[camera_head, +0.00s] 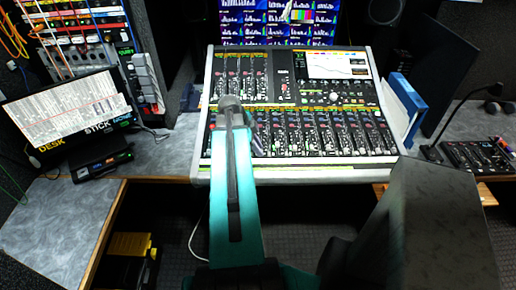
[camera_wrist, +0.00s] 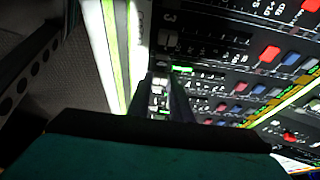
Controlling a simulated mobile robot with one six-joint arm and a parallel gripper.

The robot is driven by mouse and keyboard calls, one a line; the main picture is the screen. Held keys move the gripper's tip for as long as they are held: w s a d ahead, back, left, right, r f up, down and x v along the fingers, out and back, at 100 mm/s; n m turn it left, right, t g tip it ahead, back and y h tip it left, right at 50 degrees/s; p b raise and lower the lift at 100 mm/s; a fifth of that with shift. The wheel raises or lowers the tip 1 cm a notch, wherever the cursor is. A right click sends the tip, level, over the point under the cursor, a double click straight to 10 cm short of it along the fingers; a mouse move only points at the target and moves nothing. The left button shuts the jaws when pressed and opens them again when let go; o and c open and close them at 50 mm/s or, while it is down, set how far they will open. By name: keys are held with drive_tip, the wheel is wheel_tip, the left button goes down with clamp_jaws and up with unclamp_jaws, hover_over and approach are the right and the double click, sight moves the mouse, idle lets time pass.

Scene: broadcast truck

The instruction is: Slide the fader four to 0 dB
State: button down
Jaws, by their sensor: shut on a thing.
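The mixing console (camera_head: 202,145) stands ahead in the head view, with rows of faders and coloured buttons. My teal arm reaches over its front left part and hides some strips. In the wrist view my gripper (camera_wrist: 163,92) is down at the console's fader area. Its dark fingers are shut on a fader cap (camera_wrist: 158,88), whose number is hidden. The dB scale beside the held cap is too small to read.
A monitor (camera_head: 70,110) stands on the left desk. A blue binder (camera_head: 405,105) and a small control panel (camera_head: 478,157) are on the right. A screen wall (camera_head: 270,22) is behind the console. Neighbouring faders and buttons lie close around my fingers.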

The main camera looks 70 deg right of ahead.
drive_tip(key=shift+w+d+r+b, duration=0.25)
drive_tip(key=shift+w+d, duration=0.2)
drive_tip(key=shift+d, duration=0.65)
drive_tip(key=shift+w+d+r+b, duration=0.1)
drive_tip(key=shift+w+d+b, duration=0.3)
drive_tip(key=shift+d, duration=0.75)
drive_tip(key=shift+w+d+r+b, duration=0.2)
drive_tip(key=shift+w+d, duration=0.3)
drive_tip(key=shift+d, duration=0.6)
drive_tip(key=c, duration=1.6)
unclamp_jaws()
drive_tip(key=shift+a+r, duration=0.1)
drive_tip(key=shift+b+v, duration=1.45)
drive_tip(key=shift+v, duration=5.35)
